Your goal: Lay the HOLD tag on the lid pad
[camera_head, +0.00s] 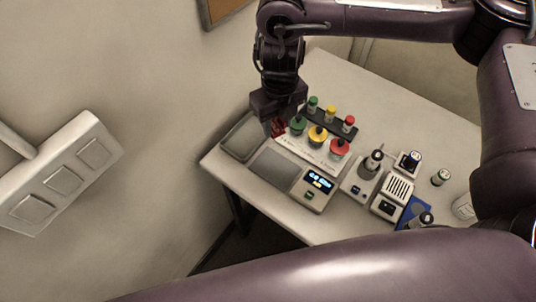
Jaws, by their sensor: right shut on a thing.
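My right gripper (278,108) reaches down from above at the back left of the table. It is shut on a small red thing, probably the HOLD tag (278,128), which shows just below the jaws. Its lettering is too small to read. The tag is beside the green-topped piece (297,125) and near the right side of a shallow grey tray (243,138). I cannot tell whether the tag touches anything below. I cannot pick out the lid pad for certain. My left gripper is not in view.
A device with a lit display (319,181) stands at the front. Yellow (318,136) and red (339,148) topped pieces stand beside the green one. Behind them is a dark rack (340,130) of capped vials. Small instruments (393,196) crowd the right. The back right table (410,120) is clear.

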